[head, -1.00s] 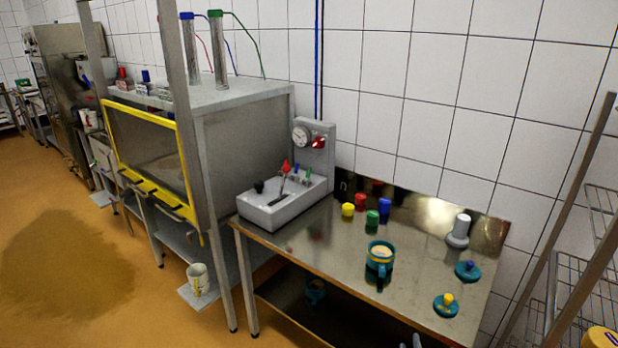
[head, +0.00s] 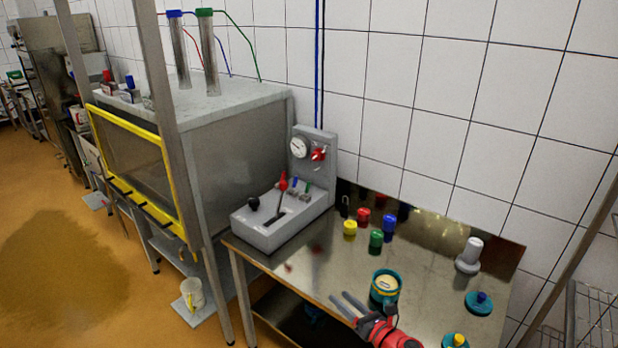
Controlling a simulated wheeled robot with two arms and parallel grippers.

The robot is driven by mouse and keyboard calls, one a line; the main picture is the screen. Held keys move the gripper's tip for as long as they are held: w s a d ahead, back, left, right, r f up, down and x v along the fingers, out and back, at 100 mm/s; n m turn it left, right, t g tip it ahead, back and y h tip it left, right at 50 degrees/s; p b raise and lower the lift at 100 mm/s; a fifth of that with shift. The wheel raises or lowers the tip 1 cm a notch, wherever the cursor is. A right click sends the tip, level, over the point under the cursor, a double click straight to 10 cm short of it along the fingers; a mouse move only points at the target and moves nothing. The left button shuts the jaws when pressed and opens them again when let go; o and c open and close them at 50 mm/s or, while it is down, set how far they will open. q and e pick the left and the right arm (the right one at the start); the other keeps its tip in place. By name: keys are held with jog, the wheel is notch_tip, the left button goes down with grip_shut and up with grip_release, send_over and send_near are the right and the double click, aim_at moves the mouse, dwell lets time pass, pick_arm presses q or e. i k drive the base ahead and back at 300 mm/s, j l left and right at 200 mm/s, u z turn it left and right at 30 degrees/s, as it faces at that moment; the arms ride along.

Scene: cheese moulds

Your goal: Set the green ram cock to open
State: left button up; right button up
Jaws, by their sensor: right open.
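The grey control box (head: 283,216) stands at the left end of the steel table. Near its back right it bears two small cocks: a blue-handled one (head: 294,182) and a green-handled one (head: 306,187). The green handle appears to stand up, but it is too small to tell its setting. My right gripper (head: 342,299) is at the table's front edge, its fingers apart and empty, pointing up and left. It is well apart from the green cock, which is farther back and left. My left gripper is out of view.
A red lever (head: 283,182) and a black knob (head: 254,203) stand on the box near the cocks. A teal mould (head: 385,287) sits just beside my right gripper. Yellow (head: 350,228), red (head: 363,215), green (head: 376,238) and blue (head: 389,223) pieces stand behind.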

aim_at(307, 189)
jog(key=i, duration=1.5)
